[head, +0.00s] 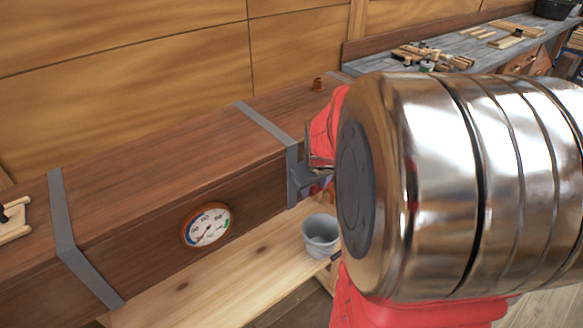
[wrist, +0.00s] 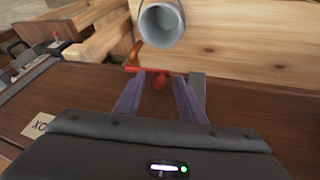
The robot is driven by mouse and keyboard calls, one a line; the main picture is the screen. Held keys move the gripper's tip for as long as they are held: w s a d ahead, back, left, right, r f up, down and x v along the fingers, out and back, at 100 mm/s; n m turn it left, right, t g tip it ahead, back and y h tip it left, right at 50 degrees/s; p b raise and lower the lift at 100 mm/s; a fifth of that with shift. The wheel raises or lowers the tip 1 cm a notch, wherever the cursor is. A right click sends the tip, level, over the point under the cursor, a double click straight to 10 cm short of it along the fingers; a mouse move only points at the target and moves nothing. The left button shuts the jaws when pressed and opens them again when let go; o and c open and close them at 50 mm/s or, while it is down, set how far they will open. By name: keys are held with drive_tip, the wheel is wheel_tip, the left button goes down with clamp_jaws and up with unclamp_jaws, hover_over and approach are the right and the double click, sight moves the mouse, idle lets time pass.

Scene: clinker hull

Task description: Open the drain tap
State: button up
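In the wrist view the drain tap shows as a red handle (wrist: 158,80) with a copper-coloured spout (wrist: 134,54) beside it, on the side of the brown wooden box (wrist: 70,95). My gripper (wrist: 157,88) is open, its two fingers apart on either side of the red handle. I cannot tell whether either finger touches it.
A round dial gauge (head: 207,226) is on the box's (head: 150,180) front, left of my gripper. Grey straps (head: 268,124) cross the box. A plank shelf (head: 200,280) runs below. A workbench (head: 450,48) with tools stands at the back right.

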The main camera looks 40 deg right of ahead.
drive_tip(key=shift+c, duration=0.2)
clamp_jaws()
idle(0.4)
drive_tip(key=shift+d, duration=0.1)
drive_tip(key=shift+d, duration=0.2)
drive_tip(key=shift+a, duration=0.1)
